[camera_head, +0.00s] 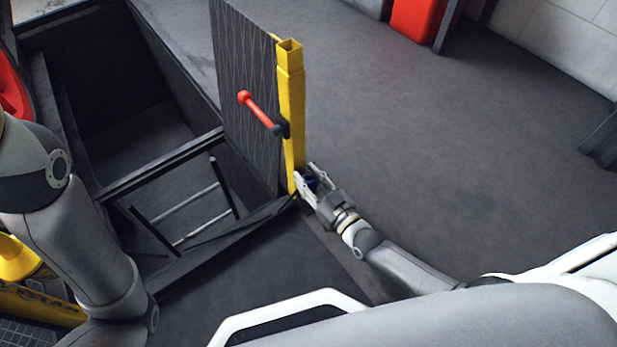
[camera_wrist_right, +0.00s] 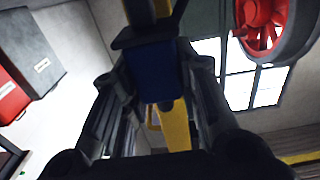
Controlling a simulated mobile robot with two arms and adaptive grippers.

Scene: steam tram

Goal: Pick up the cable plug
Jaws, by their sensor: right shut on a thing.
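My right gripper (camera_head: 306,186) is at the lower part of a yellow post (camera_head: 291,110) in the head view. It is shut on the cable plug, a dark blue block (camera_wrist_right: 153,72) that shows between its two fingers in the wrist view. I cannot tell whether the plug touches the post. My left arm comes in from the left, but its gripper is out of view.
An open floor pit (camera_head: 150,135) with a ladder (camera_head: 190,212) lies at left. A dark upright hatch panel (camera_head: 243,90) stands beside the post. A red-ended lever (camera_head: 258,108) sticks out from the post.

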